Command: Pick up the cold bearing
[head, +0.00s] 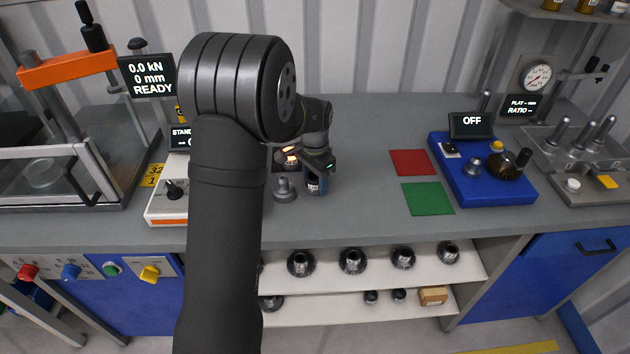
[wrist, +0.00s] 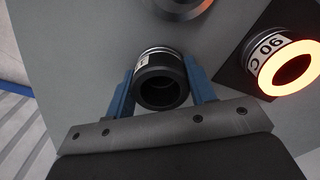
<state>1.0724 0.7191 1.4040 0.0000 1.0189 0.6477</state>
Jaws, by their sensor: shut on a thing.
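The cold bearing (wrist: 160,85) is a dark ring with a light band and a white label, partly readable. It sits between the two blue fingers of my gripper (wrist: 163,97), which is shut on it. In the head view my gripper (head: 317,184) is low over the bench, with the bearing (head: 313,188) small and partly hidden between the fingers. I cannot tell whether it touches the bench. A second bearing (wrist: 288,65) glows orange, is labelled "90 C" and rests on a dark plate (wrist: 240,52); its glow (head: 291,155) shows behind the gripper.
A grey stepped part (head: 285,190) stands just left of the gripper. Red (head: 411,162) and green (head: 427,198) mats lie to the right, before a blue unit (head: 490,185) reading OFF. A control box (head: 168,205) and press (head: 60,170) stand left. Shelves below hold several metal parts.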

